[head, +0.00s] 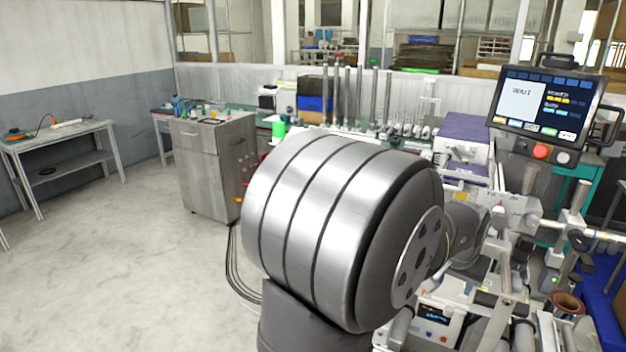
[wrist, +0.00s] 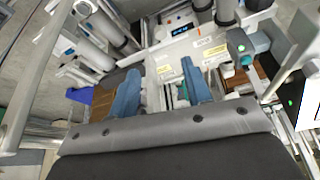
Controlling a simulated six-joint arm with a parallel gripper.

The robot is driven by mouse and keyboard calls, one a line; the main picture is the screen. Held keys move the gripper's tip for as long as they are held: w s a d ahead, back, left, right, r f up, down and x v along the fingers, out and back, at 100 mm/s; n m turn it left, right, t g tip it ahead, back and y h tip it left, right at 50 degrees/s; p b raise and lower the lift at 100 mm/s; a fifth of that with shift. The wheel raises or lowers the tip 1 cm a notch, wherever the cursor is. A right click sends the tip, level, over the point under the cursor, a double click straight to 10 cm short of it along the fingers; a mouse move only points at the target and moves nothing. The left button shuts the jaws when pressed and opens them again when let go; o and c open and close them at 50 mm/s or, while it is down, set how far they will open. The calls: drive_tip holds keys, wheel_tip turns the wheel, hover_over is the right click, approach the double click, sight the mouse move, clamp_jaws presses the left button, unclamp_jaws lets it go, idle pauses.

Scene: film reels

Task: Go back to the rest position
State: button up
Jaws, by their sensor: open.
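My gripper (wrist: 162,85) shows in the wrist view as two blue-grey fingers reaching past a grey plate with dark bolts. The fingers stand apart, and nothing is held between them. Beyond them is a white machine panel (wrist: 190,48) with yellow labels. The gripper cannot be made out in the head view, where a large banded metal link of my arm fills the middle. A roll with a copper-brown core (head: 567,303) sits at the lower right of the head view.
A machine with rollers and a tilted touch screen (head: 541,103) stands at the right. A grey cabinet (head: 212,165) and a bench (head: 62,150) stand at the left. The concrete floor (head: 120,265) at the left is clear. In the wrist view, rollers (wrist: 95,50) show at the upper left.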

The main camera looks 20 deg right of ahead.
sight(449, 310)
drive_tip(key=x, duration=1.5)
drive_tip(key=shift+w+d, duration=0.1)
drive_tip(key=shift+r, duration=0.1)
